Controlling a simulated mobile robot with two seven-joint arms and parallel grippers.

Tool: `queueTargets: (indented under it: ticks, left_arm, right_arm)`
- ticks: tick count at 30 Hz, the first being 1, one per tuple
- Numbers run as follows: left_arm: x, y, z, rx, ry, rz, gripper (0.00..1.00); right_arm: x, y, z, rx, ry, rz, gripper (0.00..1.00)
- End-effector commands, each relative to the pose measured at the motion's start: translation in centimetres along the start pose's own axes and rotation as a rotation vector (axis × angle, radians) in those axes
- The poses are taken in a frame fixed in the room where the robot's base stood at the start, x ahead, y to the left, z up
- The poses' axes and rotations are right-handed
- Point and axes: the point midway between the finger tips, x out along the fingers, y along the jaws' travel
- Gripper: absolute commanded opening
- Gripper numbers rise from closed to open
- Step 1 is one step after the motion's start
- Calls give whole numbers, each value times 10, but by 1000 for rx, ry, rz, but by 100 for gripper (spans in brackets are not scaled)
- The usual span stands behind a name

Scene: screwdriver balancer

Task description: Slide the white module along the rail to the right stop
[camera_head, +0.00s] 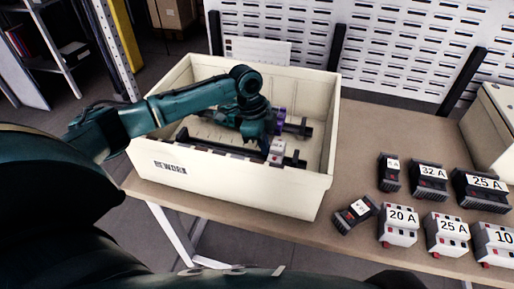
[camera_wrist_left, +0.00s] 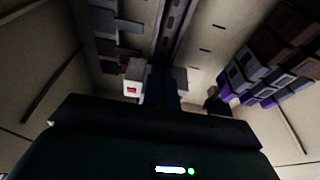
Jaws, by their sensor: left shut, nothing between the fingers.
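The white module (camera_head: 277,152) sits on the nearer dark rail (camera_head: 297,162) inside the cream box. It also shows in the left wrist view as a small white block (camera_wrist_left: 133,80) with a red mark, beside the fingers. My left gripper (camera_head: 268,146) reaches down into the box right by the module. Its fingers (camera_wrist_left: 162,88) are shut with nothing between them; whether they touch the module I cannot tell. The gripper and arm hide part of the rail, and I cannot make out the right stop clearly. My right gripper is not in view.
The cream box (camera_head: 222,190) has high walls around the rails. A second rail (camera_head: 298,129) with purple modules (camera_head: 281,115) lies behind. Several breakers, such as the 20 A one (camera_head: 400,222), stand on the table (camera_head: 345,165) to the right. A perforated panel (camera_head: 400,45) stands behind.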

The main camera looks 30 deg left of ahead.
Motion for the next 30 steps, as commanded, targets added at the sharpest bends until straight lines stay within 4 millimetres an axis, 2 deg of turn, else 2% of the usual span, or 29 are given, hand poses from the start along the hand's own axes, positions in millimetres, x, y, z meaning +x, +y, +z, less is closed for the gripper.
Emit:
queueTargets:
  ticks: [13, 30]
  left_arm:
    - [0, 0, -8, 3, 6, -2, 0]
    - [1, 0, -8, 3, 6, -3, 0]
  right_arm:
    - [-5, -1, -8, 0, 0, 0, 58]
    - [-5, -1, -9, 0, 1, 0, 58]
